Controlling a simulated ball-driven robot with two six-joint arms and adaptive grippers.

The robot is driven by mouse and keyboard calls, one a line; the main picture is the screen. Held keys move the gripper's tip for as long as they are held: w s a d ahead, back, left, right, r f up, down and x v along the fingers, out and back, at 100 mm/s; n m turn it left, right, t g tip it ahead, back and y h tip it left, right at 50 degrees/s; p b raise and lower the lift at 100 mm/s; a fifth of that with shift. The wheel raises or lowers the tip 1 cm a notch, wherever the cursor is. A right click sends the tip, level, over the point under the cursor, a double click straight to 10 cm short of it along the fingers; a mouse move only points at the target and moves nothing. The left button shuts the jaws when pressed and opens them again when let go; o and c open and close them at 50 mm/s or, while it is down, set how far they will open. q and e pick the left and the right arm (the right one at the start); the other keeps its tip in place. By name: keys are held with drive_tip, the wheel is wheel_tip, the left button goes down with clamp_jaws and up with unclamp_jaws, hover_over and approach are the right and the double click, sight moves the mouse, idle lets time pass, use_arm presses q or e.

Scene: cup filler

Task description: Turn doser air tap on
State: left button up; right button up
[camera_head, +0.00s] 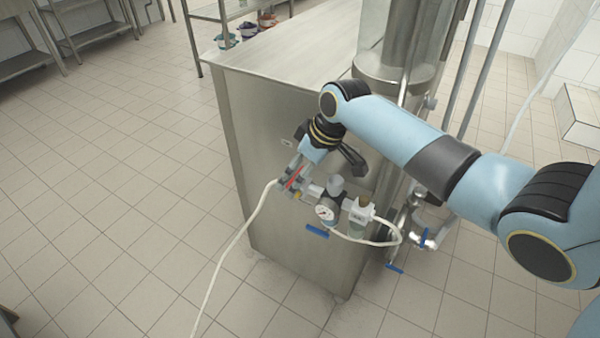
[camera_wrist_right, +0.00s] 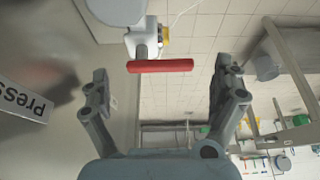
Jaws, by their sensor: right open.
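The doser air tap has a red lever handle (camera_head: 293,177) on the air fittings at the front of the steel machine. In the right wrist view the red handle (camera_wrist_right: 160,66) lies crosswise, on a grey fitting. My right gripper (camera_head: 292,171) reaches down to the tap from the right. In the wrist view its two fingers (camera_wrist_right: 160,85) are spread wide, one to each side of the handle, with gaps on both sides. The handle appears just beyond or level with the fingertips; the exact depth is unclear. My left gripper is not in view.
Beside the tap sit a pressure gauge (camera_head: 325,212), a filter bowl (camera_head: 359,214) and a blue-handled valve (camera_head: 317,231). A white hose (camera_head: 232,245) runs from the tap to the floor. The steel cabinet (camera_head: 285,240) stands close behind.

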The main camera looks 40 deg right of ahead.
drive_tip(key=shift+w+f, duration=0.1)
drive_tip(key=shift+f, duration=0.2)
